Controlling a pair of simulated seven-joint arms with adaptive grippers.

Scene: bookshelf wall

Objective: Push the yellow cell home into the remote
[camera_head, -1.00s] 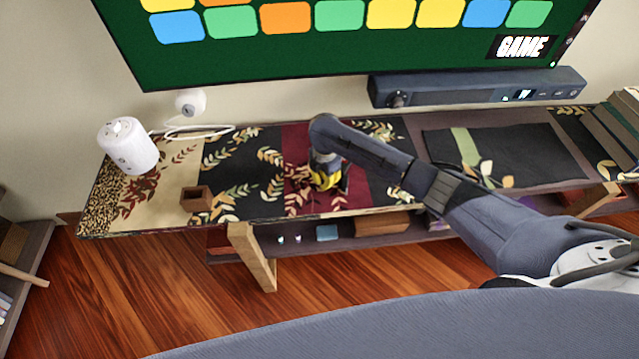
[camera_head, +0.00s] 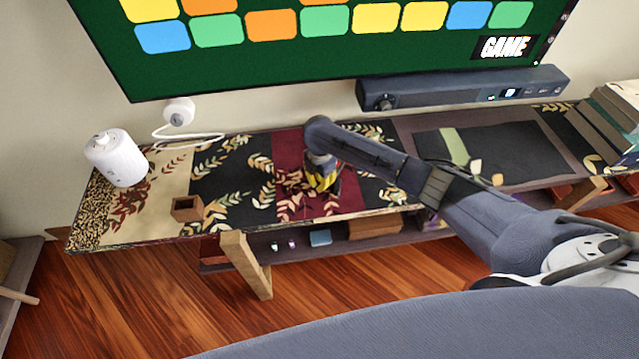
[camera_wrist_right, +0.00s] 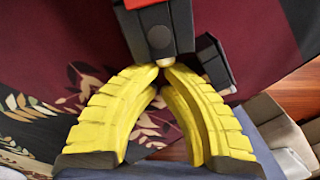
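My right gripper (camera_head: 322,182) points down at the table over the dark red strip of the runner. In the right wrist view its two yellow fingers (camera_wrist_right: 163,66) come together at their tips. A dark block with a red top (camera_wrist_right: 160,28), which may be part of the remote, stands right at the fingertips. A second dark piece (camera_wrist_right: 213,62) is just to its right. A small pale spot shows where the tips meet, but I cannot tell whether it is the yellow cell. The cell is not clearly visible in either view. My left gripper is out of view.
A small brown open box (camera_head: 187,208) and a white canister (camera_head: 117,158) stand on the table to the left. A dark mat (camera_head: 510,152) lies to the right, with books (camera_head: 610,115) beyond. A soundbar (camera_head: 460,88) hangs behind, below the screen.

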